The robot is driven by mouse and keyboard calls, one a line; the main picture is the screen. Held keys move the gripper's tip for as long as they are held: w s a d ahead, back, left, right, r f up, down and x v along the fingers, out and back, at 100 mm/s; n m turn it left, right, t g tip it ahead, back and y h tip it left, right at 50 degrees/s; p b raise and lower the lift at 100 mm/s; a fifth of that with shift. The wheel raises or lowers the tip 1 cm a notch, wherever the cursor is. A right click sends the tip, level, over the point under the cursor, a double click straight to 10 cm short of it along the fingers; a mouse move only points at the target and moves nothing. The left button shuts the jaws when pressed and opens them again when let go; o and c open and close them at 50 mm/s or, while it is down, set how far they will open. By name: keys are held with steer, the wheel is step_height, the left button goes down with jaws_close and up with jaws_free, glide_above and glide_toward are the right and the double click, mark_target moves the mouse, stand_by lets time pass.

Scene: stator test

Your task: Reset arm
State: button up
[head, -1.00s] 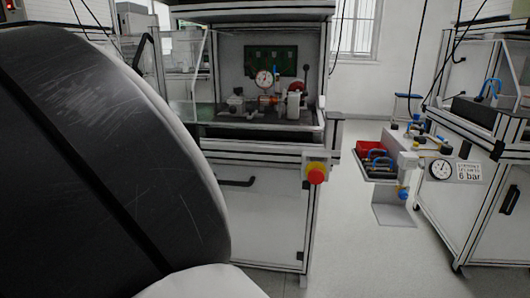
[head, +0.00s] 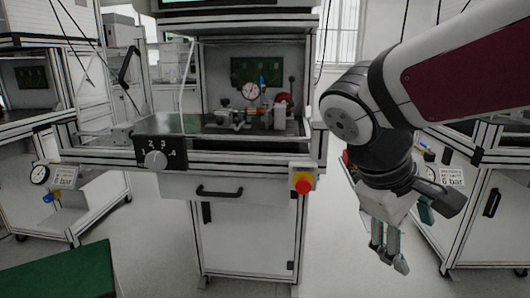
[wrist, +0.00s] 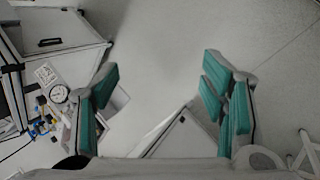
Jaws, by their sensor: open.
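My gripper (head: 389,252) hangs at the end of my arm on the right side of the head view, pointing down in front of the right-hand bench. In the wrist view my gripper (wrist: 165,100) shows two teal-padded fingers spread wide apart. The gripper is open and empty, apart from the benches. My arm comes in from the upper right of the head view and hides part of the right-hand bench.
A test bench (head: 245,165) with a dial gauge (head: 251,91), a red emergency button (head: 303,182) and a selector knob (head: 155,159) stands ahead. A green surface (head: 65,272) is at the lower left. Another bench (head: 485,215) stands right. Floor between benches is clear.

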steer(key=s+a+f+m+g+y, duration=0.1)
steer(key=s+f+m+y, duration=0.2)
steer(key=s, duration=0.7)
steer(key=s+a+f+m+g+y, duration=0.1)
steer(key=s+f+m+y, duration=0.25)
steer(key=s, duration=0.75)
step_height(320, 180, up, 38)
steer(key=t+p, duration=0.4)
steer(key=p, duration=3)
steer(key=shift+w+f+h+p, duration=0.15)
steer(key=shift+w+h+p, duration=0.2)
steer(key=shift+p, duration=0.05)
steer(key=shift+w, duration=0.1)
